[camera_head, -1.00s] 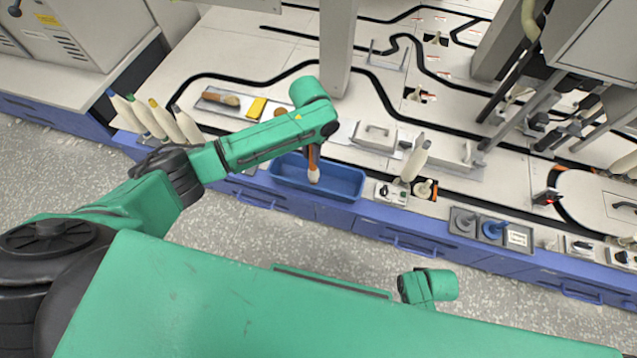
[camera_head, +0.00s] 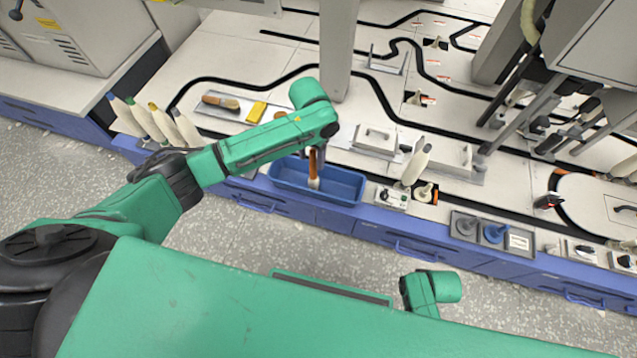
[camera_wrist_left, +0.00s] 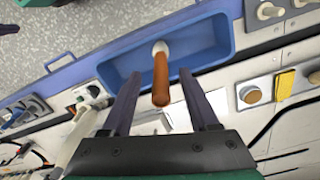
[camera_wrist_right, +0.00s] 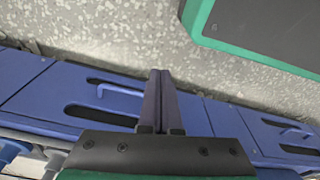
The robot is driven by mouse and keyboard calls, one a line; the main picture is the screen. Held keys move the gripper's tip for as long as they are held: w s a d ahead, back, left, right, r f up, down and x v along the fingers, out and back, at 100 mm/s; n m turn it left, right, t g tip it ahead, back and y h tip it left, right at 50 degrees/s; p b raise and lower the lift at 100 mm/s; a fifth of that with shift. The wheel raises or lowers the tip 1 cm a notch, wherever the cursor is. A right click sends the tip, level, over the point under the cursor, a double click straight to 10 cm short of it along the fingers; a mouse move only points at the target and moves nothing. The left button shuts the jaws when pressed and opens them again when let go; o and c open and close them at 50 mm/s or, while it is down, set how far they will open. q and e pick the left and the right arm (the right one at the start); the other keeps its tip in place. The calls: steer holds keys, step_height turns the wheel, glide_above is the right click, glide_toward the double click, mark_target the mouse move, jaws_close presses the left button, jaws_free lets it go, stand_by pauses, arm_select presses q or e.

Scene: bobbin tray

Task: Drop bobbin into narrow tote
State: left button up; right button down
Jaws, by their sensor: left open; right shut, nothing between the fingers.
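The bobbin (camera_head: 314,169), brown-orange with a white end, is over the narrow blue tote (camera_head: 347,187) at the bench's front edge. In the left wrist view the bobbin (camera_wrist_left: 160,82) lies between the spread fingers with a gap on each side. Its white end is over the inside of the tote (camera_wrist_left: 218,38); I cannot tell whether it touches the floor or wall. My left gripper (camera_head: 317,152) is open above the tote; its fingers also show in the left wrist view (camera_wrist_left: 159,73). My right gripper (camera_wrist_right: 158,74) is shut and empty, over the bench front and floor.
A tray with a brush (camera_head: 220,102) and a yellow block (camera_head: 257,111) lies behind. A grey post (camera_head: 337,50) rises behind the tote.

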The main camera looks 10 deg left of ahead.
arm_select(q)
step_height(320, 180, up, 13)
steer(key=p, duration=0.3)
steer(key=shift+r, duration=0.2)
arm_select(e)
steer(key=s+d+f, duration=0.1)
steer(key=s+f, duration=0.3)
steer(key=s, duration=0.2)
steer(key=shift+d+f, duration=0.25)
steer(key=shift+d, duration=0.1)
steer(key=shift+s, duration=0.1)
